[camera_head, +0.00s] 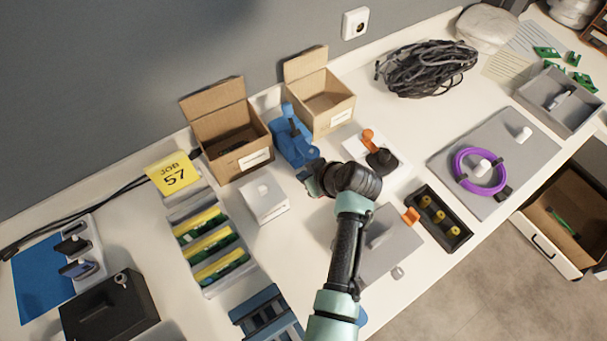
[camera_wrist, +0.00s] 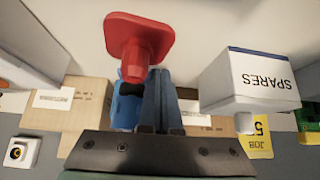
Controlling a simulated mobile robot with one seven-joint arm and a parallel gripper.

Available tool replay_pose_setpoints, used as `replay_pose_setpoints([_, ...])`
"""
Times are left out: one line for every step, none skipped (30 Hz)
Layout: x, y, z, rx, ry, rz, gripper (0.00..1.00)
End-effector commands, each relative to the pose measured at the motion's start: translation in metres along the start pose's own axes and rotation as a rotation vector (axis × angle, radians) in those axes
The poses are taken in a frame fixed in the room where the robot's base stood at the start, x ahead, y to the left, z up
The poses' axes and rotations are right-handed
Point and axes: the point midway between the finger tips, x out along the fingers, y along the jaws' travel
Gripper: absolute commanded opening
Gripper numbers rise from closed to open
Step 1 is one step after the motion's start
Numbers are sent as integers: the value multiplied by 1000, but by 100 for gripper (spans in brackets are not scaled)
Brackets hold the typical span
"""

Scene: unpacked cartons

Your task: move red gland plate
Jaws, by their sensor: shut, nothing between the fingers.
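A red piece (camera_wrist: 138,42) with a flat squarish plate and a narrower stem, likely the red gland plate, shows in the wrist view. Its stem end is close to the fingers and overlaps a blue fixture (camera_wrist: 125,108); I cannot tell whether they touch. The red piece does not show in the head view, perhaps hidden behind my wrist. My gripper (camera_wrist: 160,75) is shut, its two fingers together with nothing between them, just beside the red stem. In the head view my gripper (camera_head: 309,180) is low over the bench, just in front of the blue fixture (camera_head: 291,138).
Two open cartons (camera_head: 224,130) (camera_head: 321,105) stand behind. A white box (camera_head: 264,198), marked SPARES in the wrist view (camera_wrist: 255,80), is left of my gripper.

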Motion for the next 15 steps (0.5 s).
replay_pose_setpoints([4, 0, 0, -1, 0, -1, 0])
replay_pose_setpoints([5, 0, 0, -1, 0, 0, 0])
replay_pose_setpoints([7, 0, 0, -1, 0, 1, 0])
replay_pose_setpoints([7, 0, 0, -1, 0, 1, 0])
replay_pose_setpoints([8, 0, 0, -1, 0, 1, 0])
replay_pose_setpoints([8, 0, 0, -1, 0, 1, 0])
replay_pose_setpoints([8, 0, 0, -1, 0, 1, 0])
replay_pose_setpoints([8, 0, 0, -1, 0, 1, 0])
replay_pose_setpoints([8, 0, 0, -1, 0, 1, 0])
replay_pose_setpoints([8, 0, 0, -1, 0, 1, 0])
replay_pose_setpoints([8, 0, 0, -1, 0, 1, 0])
replay_pose_setpoints([8, 0, 0, -1, 0, 1, 0])
replay_pose_setpoints([8, 0, 0, -1, 0, 1, 0])
replay_pose_setpoints([8, 0, 0, -1, 0, 1, 0])
replay_pose_setpoints([7, 0, 0, 0, 0, 1, 0])
